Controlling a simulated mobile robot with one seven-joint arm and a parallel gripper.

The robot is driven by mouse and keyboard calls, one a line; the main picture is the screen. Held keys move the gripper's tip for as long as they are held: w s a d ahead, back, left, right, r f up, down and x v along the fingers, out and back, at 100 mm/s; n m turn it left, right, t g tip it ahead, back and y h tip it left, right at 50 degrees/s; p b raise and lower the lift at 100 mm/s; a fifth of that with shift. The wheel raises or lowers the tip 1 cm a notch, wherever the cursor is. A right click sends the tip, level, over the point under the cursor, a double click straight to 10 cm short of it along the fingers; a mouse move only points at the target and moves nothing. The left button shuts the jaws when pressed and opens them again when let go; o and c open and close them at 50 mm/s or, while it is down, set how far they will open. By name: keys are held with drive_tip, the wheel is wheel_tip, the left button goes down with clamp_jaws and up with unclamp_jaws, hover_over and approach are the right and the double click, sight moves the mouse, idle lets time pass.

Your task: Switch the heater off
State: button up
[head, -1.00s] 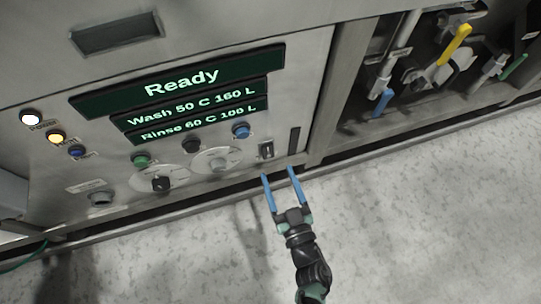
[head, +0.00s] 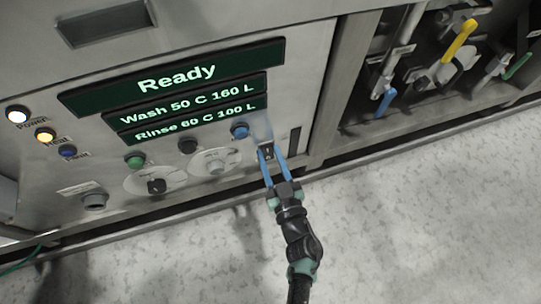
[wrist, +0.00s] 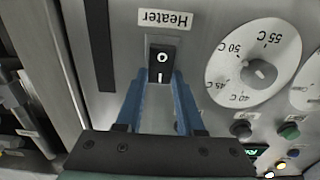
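The heater switch (wrist: 162,62) is a small black rocker marked O and I, under an upside-down "Heater" label (wrist: 165,18) in the wrist view. In the head view the switch (head: 267,151) is at the lower right of the panel, partly hidden by my fingers. My gripper (head: 271,150) is open and empty, its two blue fingers pointing at the panel. In the wrist view the fingertips (wrist: 160,76) lie to either side of the switch's I end. I cannot tell whether they touch the panel, or which end is pressed in. The heat lamp (head: 45,135) glows.
A dial (wrist: 258,70) with temperature marks sits beside the switch. Blue (head: 240,130), black (head: 188,146) and green (head: 135,161) buttons are on the panel. The display (head: 175,77) reads Ready. A frame post and coloured valve handles (head: 459,40) stand to the right.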

clamp_jaws()
drive_tip(key=f+b, duration=0.1)
drive_tip(key=b, duration=0.1)
drive_tip(key=shift+t+b, duration=0.3)
drive_tip(key=t+b, duration=0.1)
drive_tip(key=b, duration=0.2)
drive_tip(key=f+t+y+b, duration=0.1)
drive_tip(key=t+b, duration=0.1)
drive_tip(key=b, duration=0.2)
drive_tip(key=shift+s+b, duration=0.15)
drive_tip(key=shift+b, duration=0.15)
drive_tip(key=shift+r+t+b, duration=0.2)
drive_tip(key=shift+t+b, duration=0.2)
drive_tip(key=shift+b, duration=0.65)
drive_tip(key=shift+r+y, duration=0.15)
drive_tip(key=shift+y, duration=0.15)
drive_tip(key=o, duration=0.7)
unclamp_jaws()
drive_tip(key=shift+o, duration=0.2)
drive_tip(key=p+v, duration=0.2)
drive_tip(key=v, duration=1.1)
drive_tip(key=shift+p, duration=0.3)
